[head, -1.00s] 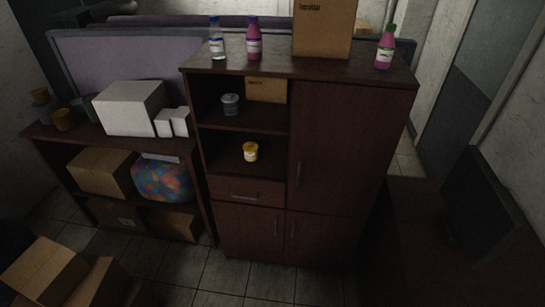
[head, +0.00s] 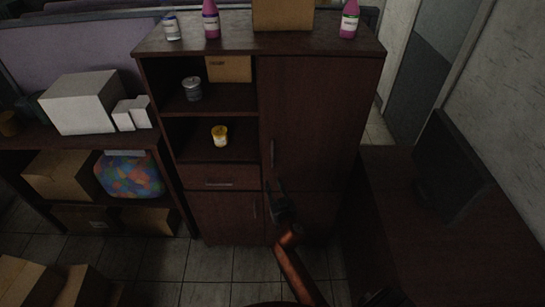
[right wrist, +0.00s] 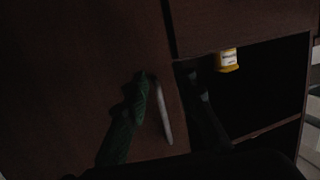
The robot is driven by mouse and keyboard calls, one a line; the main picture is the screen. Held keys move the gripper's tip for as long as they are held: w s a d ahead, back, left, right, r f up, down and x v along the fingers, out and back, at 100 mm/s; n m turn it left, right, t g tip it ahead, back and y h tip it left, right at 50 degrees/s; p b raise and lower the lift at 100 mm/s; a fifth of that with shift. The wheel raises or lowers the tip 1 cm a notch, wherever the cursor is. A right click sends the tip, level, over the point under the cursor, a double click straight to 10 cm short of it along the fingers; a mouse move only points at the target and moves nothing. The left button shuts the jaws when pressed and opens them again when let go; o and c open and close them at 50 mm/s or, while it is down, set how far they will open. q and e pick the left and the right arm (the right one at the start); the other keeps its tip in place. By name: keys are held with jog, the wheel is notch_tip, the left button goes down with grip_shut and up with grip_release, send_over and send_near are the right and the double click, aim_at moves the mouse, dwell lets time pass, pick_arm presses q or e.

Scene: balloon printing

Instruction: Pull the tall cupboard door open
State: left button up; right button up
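The tall cupboard door (head: 318,115) is dark reddish brown, on the right side of the cupboard, and looks shut. Its slim upright metal handle (head: 271,153) is at the door's left edge. My right gripper (head: 274,187) is in front of the door, just below the handle in the head view. In the right wrist view, the handle (right wrist: 162,110) lies between the two spread fingers of this gripper (right wrist: 163,78), closest to the greenish left finger. Whether that finger touches it is unclear. My left gripper is not in view.
Open shelves with a yellow jar (head: 220,136) and a grey cup (head: 192,89) are left of the door. A drawer (head: 220,178) is below them. Bottles and a cardboard box (head: 283,14) stand on top. A dark desk (head: 425,225) with a monitor (head: 450,165) stands close on the right.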

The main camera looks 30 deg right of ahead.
jog(key=m+t+h, duration=0.1)
jog(key=t, duration=0.1)
send_near(272, 155)
jog(key=x, duration=1)
jog(key=shift+w+d+f, duration=0.2)
jog(key=shift+d+f, duration=0.05)
jog(key=shift+f, duration=0.15)
grip_shut()
